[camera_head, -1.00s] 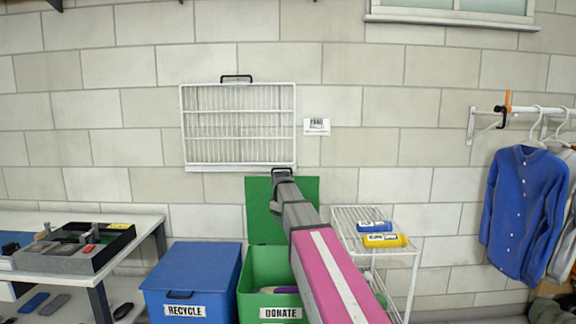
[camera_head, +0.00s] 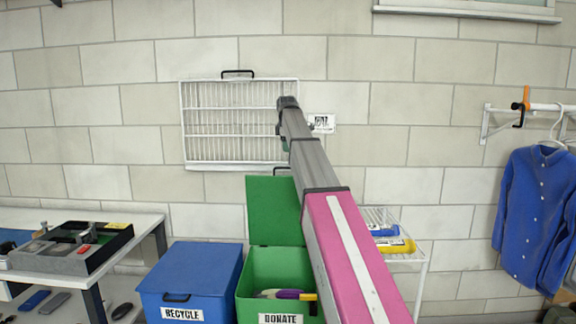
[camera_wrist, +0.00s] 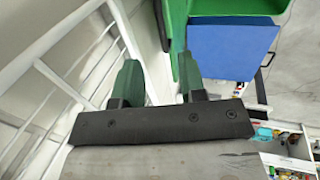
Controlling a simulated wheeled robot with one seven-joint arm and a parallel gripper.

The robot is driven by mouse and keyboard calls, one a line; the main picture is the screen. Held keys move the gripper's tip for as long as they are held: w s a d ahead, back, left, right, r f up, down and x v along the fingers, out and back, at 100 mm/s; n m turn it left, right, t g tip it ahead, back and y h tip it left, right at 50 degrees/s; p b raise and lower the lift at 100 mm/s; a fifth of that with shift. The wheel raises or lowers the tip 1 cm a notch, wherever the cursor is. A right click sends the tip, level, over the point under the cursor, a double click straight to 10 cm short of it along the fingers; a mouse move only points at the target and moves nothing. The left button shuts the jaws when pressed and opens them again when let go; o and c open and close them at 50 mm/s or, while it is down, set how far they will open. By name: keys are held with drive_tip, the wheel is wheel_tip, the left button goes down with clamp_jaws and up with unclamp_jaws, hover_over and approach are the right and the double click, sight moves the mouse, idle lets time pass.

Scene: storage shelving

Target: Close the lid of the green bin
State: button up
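The green bin (camera_head: 247,285), labelled DONATE, stands on the floor with its lid (camera_head: 270,208) open and upright towards the wall. A black handle (camera_head: 282,170) shows at the lid's top edge, partly behind my arm. White and purple items lie inside the bin. My gripper (camera_head: 284,144) hangs above the lid's top edge, small and partly hidden by my arm. In the wrist view my gripper (camera_wrist: 160,75) has its two green fingers apart with nothing between them. The green lid (camera_wrist: 177,30) shows beyond the fingers there.
A blue RECYCLE bin (camera_head: 196,278) stands left of the green bin; it also shows in the wrist view (camera_wrist: 232,45). A white wire rack (camera_head: 215,125) on the wall is close beside my gripper. A white cart (camera_head: 415,275) stands right, a table (camera_head: 135,222) left.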

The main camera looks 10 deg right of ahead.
sight(288, 168)
drive_tip(key=x, duration=0.9)
drive_tip(key=shift+f, duration=0.15)
clamp_jaws()
